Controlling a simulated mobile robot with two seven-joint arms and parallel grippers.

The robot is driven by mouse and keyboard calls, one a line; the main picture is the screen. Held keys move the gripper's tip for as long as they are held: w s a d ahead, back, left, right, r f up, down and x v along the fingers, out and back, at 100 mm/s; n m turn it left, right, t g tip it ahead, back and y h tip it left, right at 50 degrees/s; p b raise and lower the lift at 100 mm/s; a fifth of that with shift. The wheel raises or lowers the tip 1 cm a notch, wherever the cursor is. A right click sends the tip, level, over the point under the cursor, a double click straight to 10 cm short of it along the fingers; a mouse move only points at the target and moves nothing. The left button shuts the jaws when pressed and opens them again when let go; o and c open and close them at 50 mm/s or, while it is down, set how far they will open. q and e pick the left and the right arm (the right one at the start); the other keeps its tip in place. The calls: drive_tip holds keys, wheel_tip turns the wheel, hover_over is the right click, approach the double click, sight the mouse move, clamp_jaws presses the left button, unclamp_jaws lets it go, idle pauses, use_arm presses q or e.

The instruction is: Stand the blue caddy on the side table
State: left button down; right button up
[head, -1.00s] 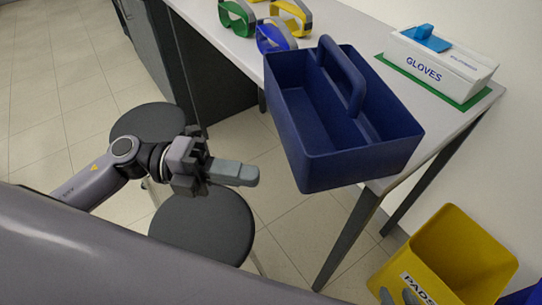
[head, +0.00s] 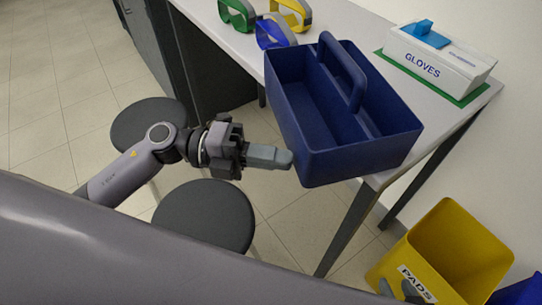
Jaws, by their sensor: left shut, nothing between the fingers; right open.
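The blue caddy (head: 360,160) is an open box with a central handle (head: 343,68). It stands upright at the front edge of a white-topped table (head: 230,42), its near end reaching out past the edge. I cannot tell if this is the side table. My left gripper (head: 288,158) is shut and empty, its fingertips right beside the caddy's near left wall. I cannot tell if they touch. My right gripper (head: 399,290) shows only as grey fingertips at the bottom, apart and empty, in front of the yellow bin and away from the caddy.
A white gloves box (head: 437,66) lies on a green mat (head: 473,97) behind the caddy. Green (head: 237,15), blue (head: 273,32) and yellow (head: 293,12) goggles lie to its left. A yellow pads bin (head: 455,255) stands low right. Two dark stools (head: 205,215) are below the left arm.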

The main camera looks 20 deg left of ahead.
sight(337, 130)
use_arm(q)
drive_tip(key=w+d, duration=0.2)
drive_tip(key=w, duration=0.1)
drive_tip(key=w+d+b, duration=0.1)
drive_tip(key=w+d, duration=0.1)
drive_tip(key=w, duration=0.1)
drive_tip(key=w+d, duration=0.3)
drive_tip(key=shift+w, duration=0.1)
